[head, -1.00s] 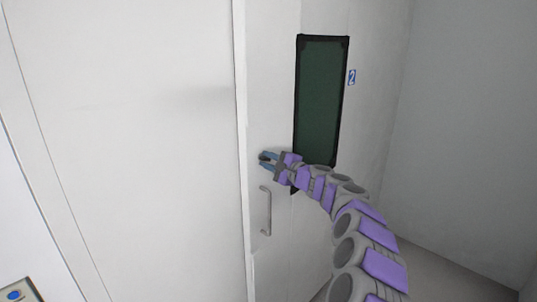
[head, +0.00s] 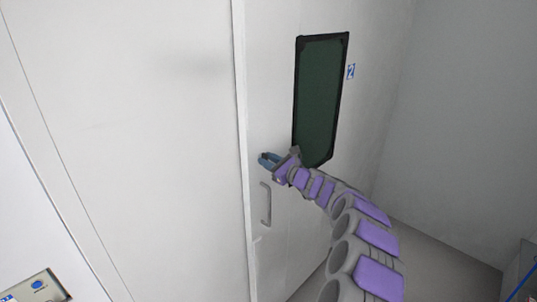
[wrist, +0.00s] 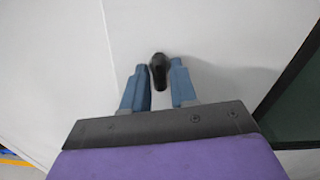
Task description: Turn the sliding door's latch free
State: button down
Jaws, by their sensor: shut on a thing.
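The sliding door (head: 275,75) is white, with a dark green window (head: 320,100) and a grey bar handle (head: 266,203). My gripper (head: 265,160) is at the door's left edge area, just above the handle and left of the window's lower end. In the wrist view a small black latch (wrist: 158,72) stands between the two blue fingers of my gripper (wrist: 159,76). The jaws are shut on it. In the head view the fingers hide the latch. Whether it is free cannot be told.
A white wall panel (head: 130,130) fills the left side. A control panel with a blue button (head: 38,284) is at the lower left. A grey wall (head: 450,130) stands at the right. A small blue number 2 sign (head: 351,71) is beside the window.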

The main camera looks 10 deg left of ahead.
jog(key=shift+f+m+p, duration=0.1)
jog(key=shift+m+p, duration=0.85)
jog(key=shift+m, duration=0.35)
jog(key=c, duration=1.1)
grip_release()
jog(key=shift+a, duration=0.1)
jog(key=v, duration=1.7)
